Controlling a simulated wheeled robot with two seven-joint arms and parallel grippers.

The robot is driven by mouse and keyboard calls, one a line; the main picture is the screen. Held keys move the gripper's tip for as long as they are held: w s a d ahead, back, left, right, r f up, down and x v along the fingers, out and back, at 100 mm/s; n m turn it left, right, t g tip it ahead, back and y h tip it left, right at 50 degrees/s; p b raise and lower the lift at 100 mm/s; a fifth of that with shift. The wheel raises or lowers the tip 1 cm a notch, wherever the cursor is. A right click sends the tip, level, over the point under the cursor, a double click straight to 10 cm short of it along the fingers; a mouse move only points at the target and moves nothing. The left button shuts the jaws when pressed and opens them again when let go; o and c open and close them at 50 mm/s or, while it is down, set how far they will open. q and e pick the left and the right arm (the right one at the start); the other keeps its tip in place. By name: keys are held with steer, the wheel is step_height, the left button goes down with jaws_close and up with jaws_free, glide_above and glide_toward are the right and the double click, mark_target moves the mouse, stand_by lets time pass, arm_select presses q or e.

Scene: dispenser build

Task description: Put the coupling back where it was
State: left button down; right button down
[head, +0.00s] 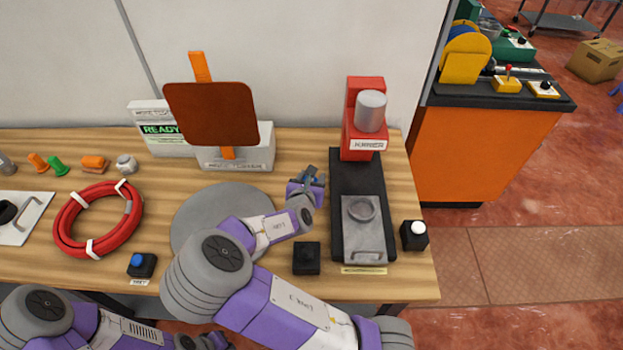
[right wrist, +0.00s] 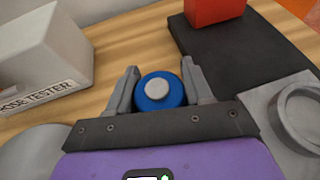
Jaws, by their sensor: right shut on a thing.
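The coupling (right wrist: 161,90), a round blue piece with a grey top, sits between the two fingers of my right gripper (right wrist: 161,87) in the right wrist view. The gripper is shut on it. In the head view my right gripper (head: 313,176) is over the table, just left of the black base of the red press, and it mostly hides the coupling. I cannot tell whether the coupling touches the table. My left arm shows at the lower left of the head view; its fingers are out of view.
The red press (head: 356,100) stands on a black base (head: 357,180) with a grey sliding plate (head: 365,248). A tester with a brown panel (head: 211,113) stands behind a grey disc (head: 205,205). A red hose coil (head: 70,210), small fittings (head: 93,163) and button boxes (head: 306,266) are around.

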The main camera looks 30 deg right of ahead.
steer(key=shift+c, duration=2.3)
jaws_free()
steer(key=shift+r, duration=0.15)
steer(key=p+v, duration=0.3)
steer(key=v, duration=0.9)
steer(key=shift+p, duration=0.4)
